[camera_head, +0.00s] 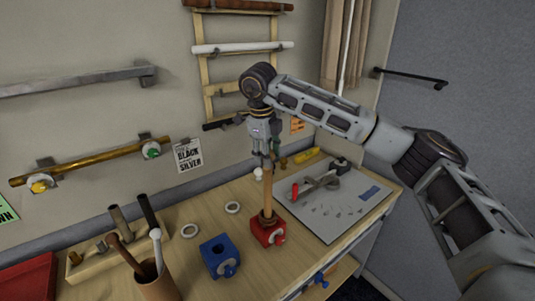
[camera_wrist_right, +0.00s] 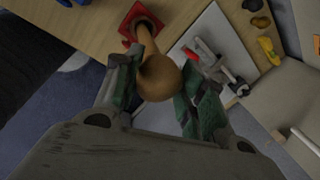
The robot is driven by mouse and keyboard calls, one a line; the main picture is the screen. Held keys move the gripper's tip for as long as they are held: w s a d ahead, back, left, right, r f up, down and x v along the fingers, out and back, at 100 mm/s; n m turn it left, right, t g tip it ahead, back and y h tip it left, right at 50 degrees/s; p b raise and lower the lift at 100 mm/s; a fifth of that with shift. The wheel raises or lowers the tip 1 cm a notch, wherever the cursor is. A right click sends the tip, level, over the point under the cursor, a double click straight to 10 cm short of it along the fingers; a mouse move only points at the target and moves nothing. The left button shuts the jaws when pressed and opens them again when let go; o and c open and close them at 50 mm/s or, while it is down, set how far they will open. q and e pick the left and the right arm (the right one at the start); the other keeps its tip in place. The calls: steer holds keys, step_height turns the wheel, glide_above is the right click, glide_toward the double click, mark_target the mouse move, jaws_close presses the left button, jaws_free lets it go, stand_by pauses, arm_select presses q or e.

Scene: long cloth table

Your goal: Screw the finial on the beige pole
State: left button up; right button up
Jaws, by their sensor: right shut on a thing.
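The beige pole (camera_head: 267,197) stands upright in a red clamp block (camera_head: 268,230) on the table. It also shows in the wrist view (camera_wrist_right: 146,38), running from the red block (camera_wrist_right: 140,22) toward my gripper. A round tan wooden finial (camera_wrist_right: 158,78) sits between the fingers of my right gripper (camera_wrist_right: 158,84), in line with the pole's upper end. Whether its thread is engaged cannot be seen. In the head view my right gripper (camera_head: 265,160) points down over the pole's top, shut on the finial, which its fingers largely hide. My left gripper is not in view.
A cup of rods (camera_head: 158,287) stands at front left. A grey mat (camera_head: 335,210) with tools lies right. Wall rods (camera_head: 95,162) hang behind.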

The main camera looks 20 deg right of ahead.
steer(key=shift+m+g+h, duration=0.3)
steer(key=shift+m+g, duration=0.3)
steer(key=shift+m, duration=2.5)
steer(key=o, duration=1)
steer(key=shift+d, duration=0.1)
steer(key=shift+o, duration=0.2)
steer(key=shift+r, duration=0.15)
steer(key=shift+r+p, duration=1)
steer(key=shift+r, duration=0.2)
steer(key=shift+r+p, duration=2.1)
steer(key=shift+r, duration=0.6)
steer(key=shift+s+f, duration=0.1)
steer(key=shift+f, duration=0.05)
